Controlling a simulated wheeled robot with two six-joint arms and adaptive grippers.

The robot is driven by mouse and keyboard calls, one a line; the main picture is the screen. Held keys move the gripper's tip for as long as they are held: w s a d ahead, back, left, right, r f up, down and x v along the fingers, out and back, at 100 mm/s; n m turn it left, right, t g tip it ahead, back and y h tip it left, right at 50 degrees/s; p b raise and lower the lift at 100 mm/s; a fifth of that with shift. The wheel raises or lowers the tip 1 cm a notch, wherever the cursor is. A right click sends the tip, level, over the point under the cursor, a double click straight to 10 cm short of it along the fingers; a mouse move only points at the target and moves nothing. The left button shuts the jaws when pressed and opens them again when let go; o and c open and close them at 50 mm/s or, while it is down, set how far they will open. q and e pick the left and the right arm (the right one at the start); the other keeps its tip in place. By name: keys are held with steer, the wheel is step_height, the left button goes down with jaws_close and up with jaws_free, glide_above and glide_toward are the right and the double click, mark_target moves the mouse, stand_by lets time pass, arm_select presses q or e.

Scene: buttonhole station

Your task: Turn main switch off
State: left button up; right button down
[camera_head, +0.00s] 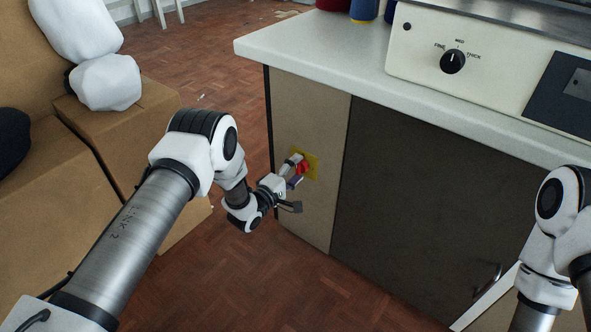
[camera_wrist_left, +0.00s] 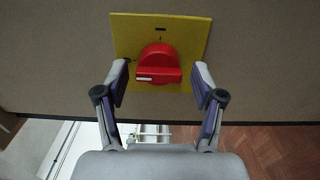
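The main switch is a red rotary knob (camera_wrist_left: 158,65) on a yellow square plate (camera_wrist_left: 190,32), fixed to the beige front panel of the cabinet. In the left wrist view the knob's grip bar lies crosswise, with a white mark at its left end. In the head view the red knob (camera_head: 303,168) is partly hidden by my gripper. My left gripper (camera_wrist_left: 160,78) is open, with one finger on each side of the knob. A small gap seems to show between fingers and knob; contact is unclear. My right arm (camera_head: 555,230) is at the right edge; its gripper is out of view.
The cabinet's white worktop (camera_head: 330,60) juts out above the switch and carries a cream machine (camera_head: 430,50) with a black dial. A dark cabinet door (camera_head: 410,190) is right of the switch. Cardboard boxes (camera_head: 120,140) stand at left. Wood floor between is clear.

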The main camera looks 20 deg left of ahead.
arm_select(q)
steer(key=v, duration=1.2)
